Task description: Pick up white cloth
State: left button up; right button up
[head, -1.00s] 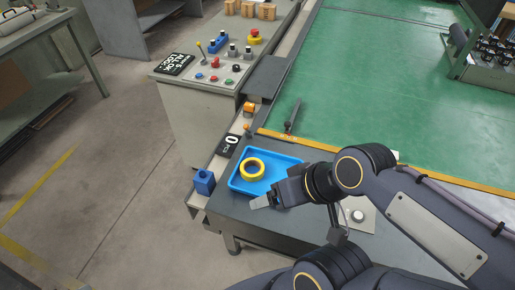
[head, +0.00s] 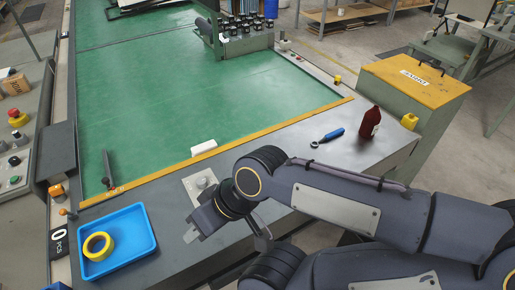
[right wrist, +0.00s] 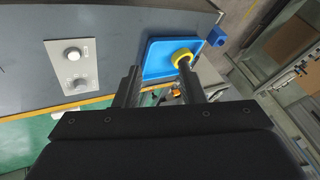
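A small white folded-looking item (head: 204,147), probably the white cloth, lies at the near edge of the green surface, by the yellow strip. My right gripper (head: 193,234) hangs over the grey metal ledge, nearer to me than the white item and apart from it. In the right wrist view its two fingers (right wrist: 160,82) stand apart with nothing held between them. My left gripper is not in view.
A blue tray (head: 118,262) holding a yellow ring (head: 97,246) sits left of my right gripper. A knob plate (head: 201,186) is just beyond the gripper. A blue-handled tool (head: 327,138) and a dark red bottle (head: 370,122) stand on the ledge to the right.

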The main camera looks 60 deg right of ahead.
aim_at(206, 146)
jog(key=k+z, duration=0.1)
jog(key=z, duration=1.25)
jog(key=i+l, duration=0.2)
jog(key=l, duration=0.2)
jog(key=l+u, duration=0.2)
jog(key=u, duration=0.2)
jog(key=i+l+u, duration=0.1)
jog(key=u, duration=0.3)
jog(key=l+u, duration=0.4)
jog(key=u, duration=0.6)
